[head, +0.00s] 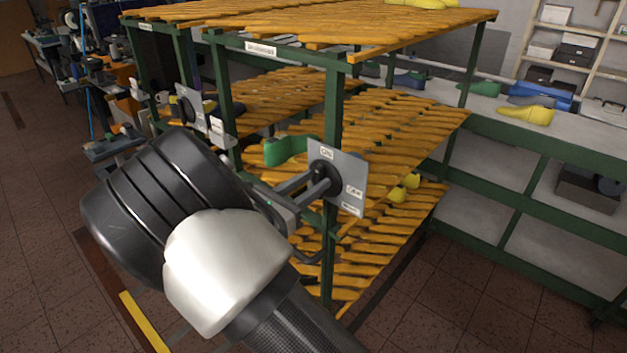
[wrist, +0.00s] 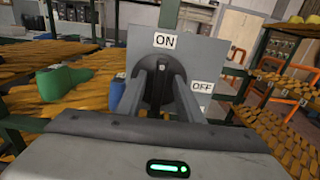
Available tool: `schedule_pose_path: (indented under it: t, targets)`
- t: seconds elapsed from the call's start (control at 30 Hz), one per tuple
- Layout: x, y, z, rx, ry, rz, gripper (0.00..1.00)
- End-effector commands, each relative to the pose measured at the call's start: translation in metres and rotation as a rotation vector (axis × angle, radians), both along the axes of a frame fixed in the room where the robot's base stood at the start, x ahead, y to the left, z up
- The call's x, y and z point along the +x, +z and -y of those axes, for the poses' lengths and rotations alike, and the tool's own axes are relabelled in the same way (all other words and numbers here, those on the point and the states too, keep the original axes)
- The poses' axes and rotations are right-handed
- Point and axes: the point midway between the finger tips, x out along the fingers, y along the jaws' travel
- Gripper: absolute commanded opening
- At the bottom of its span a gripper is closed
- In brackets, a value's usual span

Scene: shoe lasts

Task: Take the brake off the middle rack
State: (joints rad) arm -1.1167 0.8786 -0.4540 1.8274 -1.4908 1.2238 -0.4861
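The brake plate (head: 347,178) is a grey panel on the green post of the nearest rack (head: 328,265); I cannot tell from the views whether this is the middle one. In the wrist view the plate (wrist: 215,60) carries an ON label (wrist: 166,40) above and an OFF label (wrist: 202,87) at the right. A black knob (wrist: 162,88) sits in its centre, its ridge upright towards ON. My gripper (head: 317,178) reaches the knob; in the wrist view its two fingers (wrist: 162,98) stand apart on either side of the ridge. Contact with the ridge is unclear.
A green shoe last (head: 285,149) lies on the slats left of the plate; it also shows in the wrist view (wrist: 65,82). Another rack with a similar grey plate (head: 188,104) stands behind at left. A bench with lasts (head: 527,114) runs along the right. Floor at lower right is clear.

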Motion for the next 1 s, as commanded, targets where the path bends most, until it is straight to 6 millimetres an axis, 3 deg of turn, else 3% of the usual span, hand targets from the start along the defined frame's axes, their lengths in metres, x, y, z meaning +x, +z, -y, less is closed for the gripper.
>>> schedule_pose_path:
  t: [0.4, 0.6, 1.0]
  targets:
    - [0.0074, 0.0001, 0.0058, 0.0, 0.001, 0.0, 0.34]
    - [0.0072, 0.0001, 0.0057, 0.0, 0.0, 0.0, 0.0]
    - [0.0065, -0.002, 0.0062, 0.045, 0.0, 0.034, 0.0]
